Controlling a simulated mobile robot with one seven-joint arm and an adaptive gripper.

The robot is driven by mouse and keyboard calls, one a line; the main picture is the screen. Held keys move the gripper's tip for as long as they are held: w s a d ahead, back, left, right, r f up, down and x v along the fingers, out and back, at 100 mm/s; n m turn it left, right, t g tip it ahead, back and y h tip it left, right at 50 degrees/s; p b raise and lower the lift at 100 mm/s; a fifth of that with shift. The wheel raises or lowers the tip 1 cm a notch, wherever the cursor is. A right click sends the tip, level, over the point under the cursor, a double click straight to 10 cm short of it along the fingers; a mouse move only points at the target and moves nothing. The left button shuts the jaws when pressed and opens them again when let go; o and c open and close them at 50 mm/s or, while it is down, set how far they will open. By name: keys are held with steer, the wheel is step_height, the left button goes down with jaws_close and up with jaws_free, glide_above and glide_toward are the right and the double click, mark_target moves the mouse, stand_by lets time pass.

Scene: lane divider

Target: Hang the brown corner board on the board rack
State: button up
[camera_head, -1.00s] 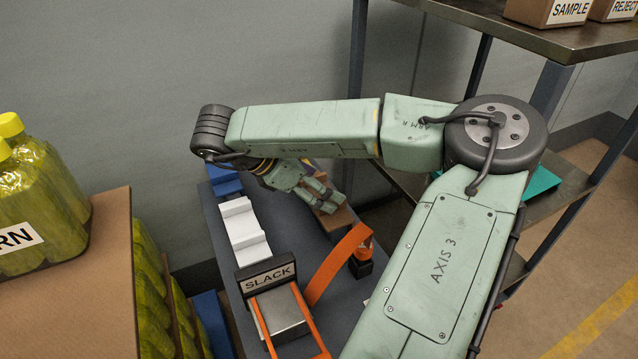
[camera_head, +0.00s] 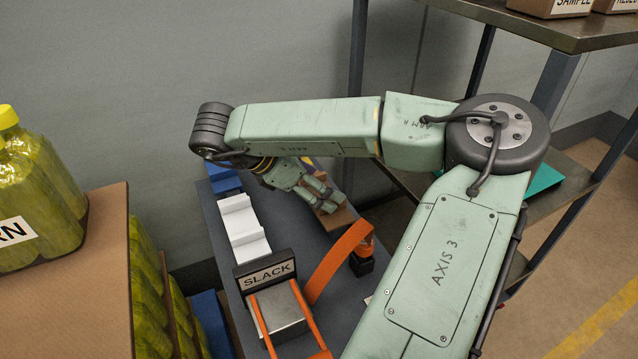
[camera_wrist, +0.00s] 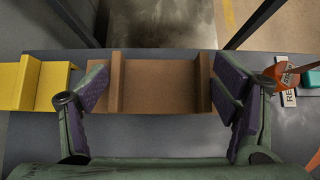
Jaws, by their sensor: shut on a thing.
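The brown corner board (camera_wrist: 157,85) lies between the two purple-padded fingers of my gripper (camera_wrist: 161,86) in the wrist view, with a finger at each end. My gripper is shut on it. In the head view my gripper (camera_head: 318,193) is low over the dark bench top, and part of the brown board (camera_head: 338,221) shows beyond the fingers. The board is at or just above the bench surface; I cannot tell whether it touches. I cannot make out the board rack for certain in either view.
White angled pieces (camera_head: 243,228) stand along the bench's left side. A yellow angled piece (camera_wrist: 38,86) lies left of my gripper in the wrist view. A SLACK sign (camera_head: 266,275), a metal block (camera_head: 276,314) and an orange strap (camera_head: 338,262) are near. A metal shelf (camera_head: 560,30) stands right.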

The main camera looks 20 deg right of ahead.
steer(key=shift+f+b, duration=0.25)
steer(key=shift+b, duration=0.05)
steer(key=o, duration=1.1)
steer(key=v, duration=0.7)
steer(key=shift+a+r, duration=0.2)
steer(key=shift+a, duration=0.05)
